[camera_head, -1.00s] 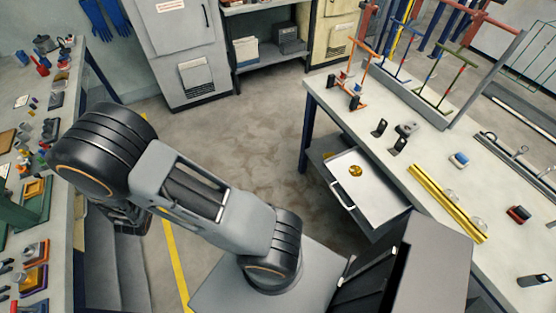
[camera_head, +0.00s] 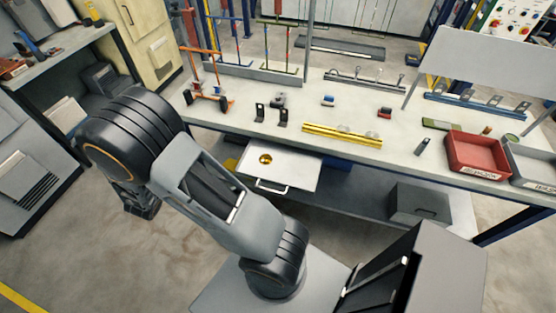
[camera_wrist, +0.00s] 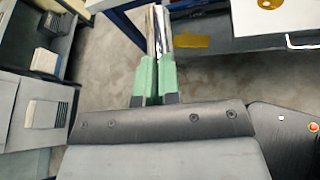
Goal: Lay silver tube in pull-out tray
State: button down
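The silver tube (camera_wrist: 159,30) shows in the wrist view as a shiny length reaching forward from between the green fingers of my gripper (camera_wrist: 157,62). The fingers are closed on it. The far end of the tube runs toward the top edge of the wrist view. The pull-out tray (camera_head: 297,170) is open under the workbench in the head view, with a round brass piece (camera_head: 265,159) inside. The tray also shows at the upper right of the wrist view (camera_wrist: 255,22). In the head view my gripper and the tube are mostly hidden by my arm, left of the tray.
The workbench (camera_head: 230,125) carries an orange rack stand (camera_head: 208,80), black brackets, yellow bars (camera_head: 340,135) and a red bin (camera_head: 476,155). A grey box (camera_head: 418,203) stands on the lower shelf. Floor between my arm and the bench is clear.

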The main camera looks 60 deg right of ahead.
jog(key=s+d+f+m+g+h+b, duration=0.1)
jog(key=s+d+m+g+b, duration=0.35)
jog(key=d, duration=0.55)
jog(key=s+d+f+m+g+h+b, duration=0.1)
jog(key=s+d+f+m+g+b, duration=0.1)
jog(key=s+d+g+b, duration=0.45)
jog(key=s+d+f+m+g+y+b, duration=0.1)
jog(key=s+d+m+g+y+b, duration=0.4)
jog(key=s, duration=0.6)
jog(key=s+d+f+m+g+b, duration=0.15)
jog(key=s+d+b, duration=0.25)
jog(key=s+d, duration=0.55)
jog(key=b, duration=0.1)
send_over(287, 168)
jog(key=s, duration=0.1)
notch_tip(287, 168, down, 9)
jog(key=shift+a+r, duration=0.1)
jog(key=shift+a, duration=0.05)
jog(key=shift+w+f, duration=0.5)
jog(key=shift+f, duration=1.55)
jog(key=shift+f+b, duration=0.15)
jog(key=shift+b, duration=0.15)
